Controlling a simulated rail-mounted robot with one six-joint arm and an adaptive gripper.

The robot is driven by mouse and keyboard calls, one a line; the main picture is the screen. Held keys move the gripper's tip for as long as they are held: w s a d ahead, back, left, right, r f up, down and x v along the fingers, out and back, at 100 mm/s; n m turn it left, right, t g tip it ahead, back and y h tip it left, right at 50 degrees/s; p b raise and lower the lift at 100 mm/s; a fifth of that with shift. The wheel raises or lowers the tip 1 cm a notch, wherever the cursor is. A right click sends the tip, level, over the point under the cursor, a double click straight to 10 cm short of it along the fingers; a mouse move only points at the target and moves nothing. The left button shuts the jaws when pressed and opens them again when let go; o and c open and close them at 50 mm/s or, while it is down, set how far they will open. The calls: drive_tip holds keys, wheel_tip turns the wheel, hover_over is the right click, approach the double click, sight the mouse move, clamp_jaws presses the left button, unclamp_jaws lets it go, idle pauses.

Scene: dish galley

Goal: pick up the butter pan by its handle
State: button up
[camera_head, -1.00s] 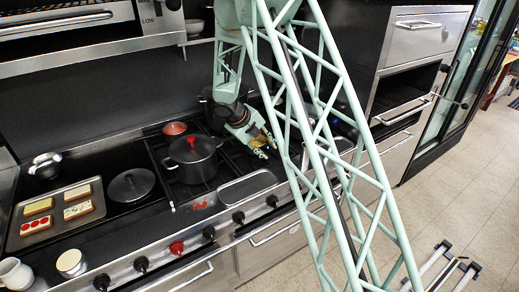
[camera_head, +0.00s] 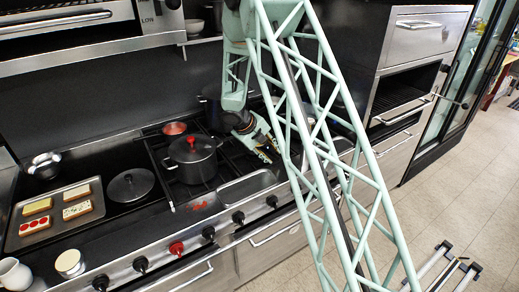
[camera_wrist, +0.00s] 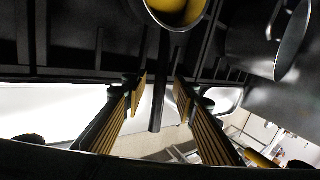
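The butter pan (camera_wrist: 176,14) shows at the top edge of the wrist view as a small dark pan with yellow inside. Its dark straight handle (camera_wrist: 158,85) points down the picture, between my two fingers. My gripper (camera_wrist: 160,97) is open, with a ribbed yellow pad on each side of the handle and gaps on both sides. In the head view my gripper (camera_head: 268,151) is low over the right part of the stove. I cannot make out the butter pan there, behind my arm.
A black pot with a red-knobbed lid (camera_head: 193,158) stands left of my gripper. A dark pot (camera_wrist: 268,40) is at the upper right in the wrist view. A round lid (camera_head: 131,185) and a tray of toasts (camera_head: 30,228) lie farther left. Knobs line the stove front.

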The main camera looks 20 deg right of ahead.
drive_tip(key=shift+c, duration=0.2)
clamp_jaws()
drive_tip(key=shift+r, duration=0.15)
drive_tip(key=shift+r, duration=1.65)
drive_tip(key=s+a, duration=0.3)
drive_tip(key=s, duration=0.4)
drive_tip(key=s+a+r, duration=0.1)
drive_tip(key=s+a, duration=0.3)
drive_tip(key=s, duration=0.3)
drive_tip(key=shift+s+r+b, duration=0.2)
drive_tip(key=shift+r+b, duration=0.05)
drive_tip(key=shift+b, duration=0.1)
